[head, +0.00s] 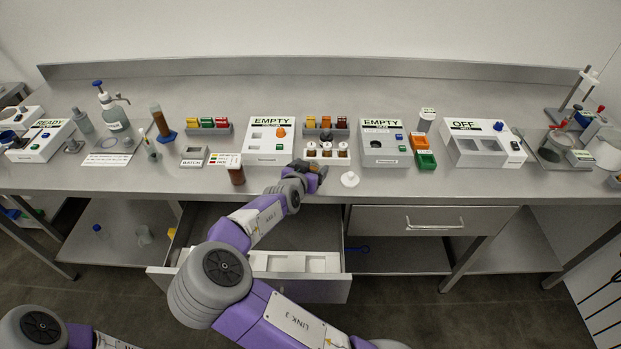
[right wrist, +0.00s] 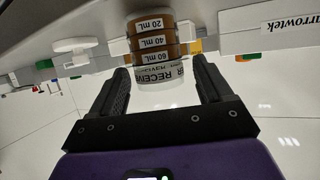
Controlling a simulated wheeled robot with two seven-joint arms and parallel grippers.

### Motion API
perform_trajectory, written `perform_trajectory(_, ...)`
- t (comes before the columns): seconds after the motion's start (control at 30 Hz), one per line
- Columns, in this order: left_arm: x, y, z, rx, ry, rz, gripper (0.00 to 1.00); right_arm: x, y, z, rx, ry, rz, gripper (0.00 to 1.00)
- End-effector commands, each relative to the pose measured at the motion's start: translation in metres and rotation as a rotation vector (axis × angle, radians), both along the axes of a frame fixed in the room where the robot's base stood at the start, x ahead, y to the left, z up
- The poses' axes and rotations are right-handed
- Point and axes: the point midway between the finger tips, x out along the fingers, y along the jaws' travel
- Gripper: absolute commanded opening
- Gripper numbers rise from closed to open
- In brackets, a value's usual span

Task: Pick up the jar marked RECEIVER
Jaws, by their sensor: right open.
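The jar marked RECEIVER (right wrist: 155,50) shows in the right wrist view, with orange-brown contents, 20, 40 and 60 mL marks and a white name band. My right gripper (right wrist: 160,85) is open, its two black fingers on either side of the jar's near end, with gaps visible beside it. In the head view my right gripper (head: 316,170) is at the bench's front edge and largely hides what is between its fingers. My left gripper is out of view; only part of that arm shows at the bottom left.
A white round lid (head: 349,180) lies right of the gripper. A white rack with small vials (head: 327,152) stands just behind. Another brown-filled jar (head: 236,176) stands to the left near the edge. An open drawer (head: 320,289) is below my arm.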

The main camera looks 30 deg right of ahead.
Motion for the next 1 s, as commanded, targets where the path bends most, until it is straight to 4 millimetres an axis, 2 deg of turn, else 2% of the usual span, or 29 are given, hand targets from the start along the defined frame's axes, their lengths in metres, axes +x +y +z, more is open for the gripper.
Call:
perform_trajectory(0.13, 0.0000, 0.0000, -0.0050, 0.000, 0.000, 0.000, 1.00, 0.0080, -0.0106, -0.0074, 0.000, 0.002, -0.001, 0.79)
perform_trajectory(0.37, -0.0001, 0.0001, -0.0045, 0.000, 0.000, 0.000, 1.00, 0.0091, -0.0113, -0.0070, 0.001, 0.002, -0.001, 0.79)
perform_trajectory(0.47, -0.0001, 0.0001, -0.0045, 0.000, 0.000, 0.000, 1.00, 0.0090, -0.0112, -0.0071, 0.001, 0.002, -0.001, 0.67)
perform_trajectory(0.8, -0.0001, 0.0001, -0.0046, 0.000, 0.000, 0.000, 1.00, 0.0090, -0.0111, -0.0067, 0.000, 0.001, 0.000, 0.16)
perform_trajectory(1.0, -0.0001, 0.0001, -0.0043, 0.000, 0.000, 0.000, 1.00, 0.0090, -0.0111, -0.0061, 0.000, 0.001, 0.000, 0.16)
